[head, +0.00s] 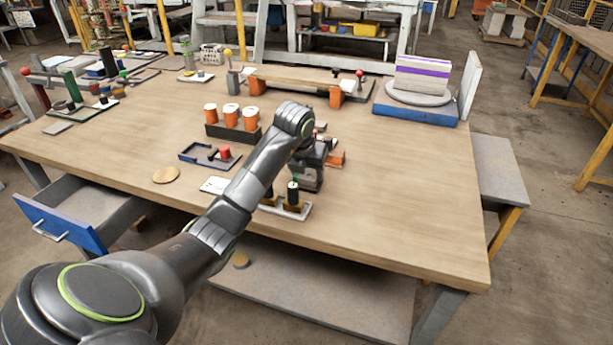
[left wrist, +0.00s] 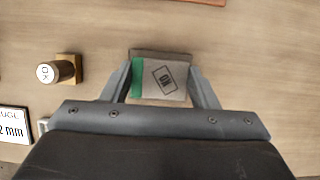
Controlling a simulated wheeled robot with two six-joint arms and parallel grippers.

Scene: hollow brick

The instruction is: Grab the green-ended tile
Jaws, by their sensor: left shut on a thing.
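Whether the tile touches the table is unclear. My right gripper is not in view.
A stamp (left wrist: 57,71) marked OK lies left of the tile in the wrist view. In the head view, a small stand with dark posts (head: 293,207) is close to the gripper. Orange cups (head: 231,113) stand behind left. The table's right front is clear.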

